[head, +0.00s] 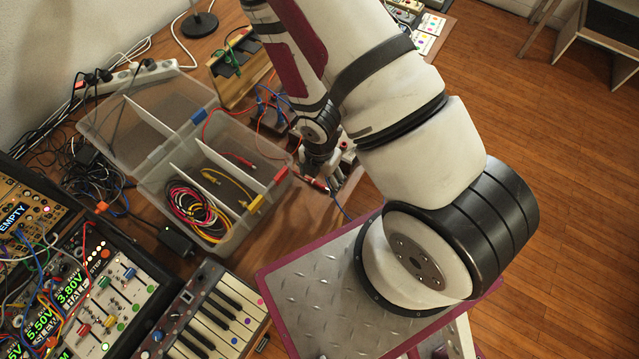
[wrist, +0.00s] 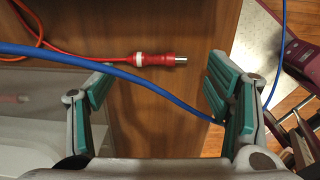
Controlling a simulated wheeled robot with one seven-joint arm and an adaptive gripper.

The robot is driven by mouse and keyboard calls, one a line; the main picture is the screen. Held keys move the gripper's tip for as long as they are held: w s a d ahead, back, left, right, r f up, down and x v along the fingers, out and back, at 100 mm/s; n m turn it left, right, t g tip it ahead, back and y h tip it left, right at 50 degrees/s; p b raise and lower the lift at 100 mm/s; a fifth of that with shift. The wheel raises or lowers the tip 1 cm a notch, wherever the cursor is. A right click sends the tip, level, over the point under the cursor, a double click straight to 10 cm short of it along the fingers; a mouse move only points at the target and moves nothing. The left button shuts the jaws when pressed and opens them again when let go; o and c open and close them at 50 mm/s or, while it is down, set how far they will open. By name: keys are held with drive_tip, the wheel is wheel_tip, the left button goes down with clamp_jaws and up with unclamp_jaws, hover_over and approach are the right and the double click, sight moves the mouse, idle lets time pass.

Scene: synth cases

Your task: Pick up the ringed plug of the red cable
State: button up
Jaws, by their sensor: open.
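The red plug (wrist: 158,59) has a white ring near its cable end and a bare metal tip pointing right. In the wrist view it lies over brown wood, with its red cable (wrist: 95,55) running left. My gripper (wrist: 158,88) is open and empty, its green-padded fingers to either side, and the plug shows just beyond the fingertips, between them. A blue cable (wrist: 130,76) crosses the gap between the fingers, close to the plug; whether it touches the plug I cannot tell. In the head view my gripper (head: 322,172) is low beside the clear box, partly hidden by my arm.
The clear divided box (head: 222,165) stands left of my gripper, with coiled cables and another red plug (head: 240,159) inside. Its wall (wrist: 35,120) shows at left in the wrist view. A keyboard (head: 215,315) and lit modules stand at lower left. The table edge is close on the right.

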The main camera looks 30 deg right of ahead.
drive_tip(key=shift+f, duration=1.15)
drive_tip(key=c, duration=0.9)
drive_tip(key=shift+r, duration=0.15)
